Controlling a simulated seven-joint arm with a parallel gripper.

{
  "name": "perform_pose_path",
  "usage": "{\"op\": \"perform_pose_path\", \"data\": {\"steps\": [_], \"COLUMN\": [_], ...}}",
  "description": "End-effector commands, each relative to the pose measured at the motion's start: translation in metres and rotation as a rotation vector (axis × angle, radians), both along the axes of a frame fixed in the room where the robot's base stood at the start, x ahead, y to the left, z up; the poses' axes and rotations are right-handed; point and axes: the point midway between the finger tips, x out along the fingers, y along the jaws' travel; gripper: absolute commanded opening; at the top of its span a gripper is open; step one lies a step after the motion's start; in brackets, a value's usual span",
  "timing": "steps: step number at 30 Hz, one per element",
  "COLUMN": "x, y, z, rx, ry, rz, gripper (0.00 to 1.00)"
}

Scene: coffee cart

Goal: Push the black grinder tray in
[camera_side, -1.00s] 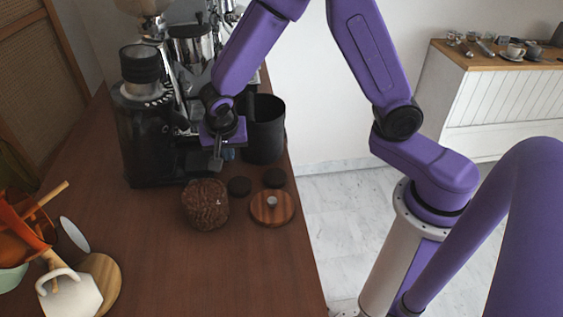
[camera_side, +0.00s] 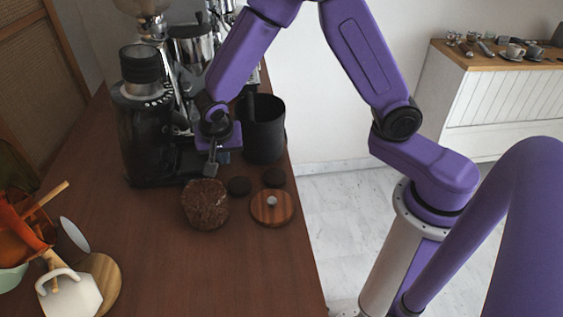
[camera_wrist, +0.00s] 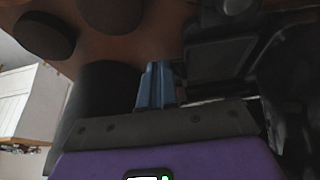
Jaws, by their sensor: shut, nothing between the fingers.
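The black grinder (camera_side: 143,125) stands at the left of the counter. Its black tray (camera_side: 182,168) is low at the grinder's right side, partly hidden by my gripper. My gripper (camera_side: 211,170) points down, closed and empty, at the tray's right end. In the wrist view, the blue fingertips (camera_wrist: 157,84) are together, just left of a dark boxy shape (camera_wrist: 215,62) that looks like the tray. I cannot tell whether they touch it.
A brown textured round object (camera_side: 206,204) stands just in front of my gripper. A black bin (camera_side: 265,130) is behind it to the right. Two dark discs and a wooden lid (camera_side: 272,208) lie nearby. The counter's front middle is clear.

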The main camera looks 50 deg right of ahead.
Motion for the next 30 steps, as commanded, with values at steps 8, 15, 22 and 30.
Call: {"op": "perform_pose_path", "data": {"steps": [8, 15, 22, 30], "x": [-0.001, -0.007, -0.008, -0.007], "y": [-0.001, -0.008, -0.010, -0.008], "z": [-0.004, -0.004, 0.000, 0.020], "rx": [-0.007, -0.007, -0.006, -0.004], "ry": [0.012, 0.013, 0.011, 0.005], "rz": [-0.004, -0.007, -0.007, -0.004], "gripper": [0.00, 0.00, 0.00, 0.00]}}
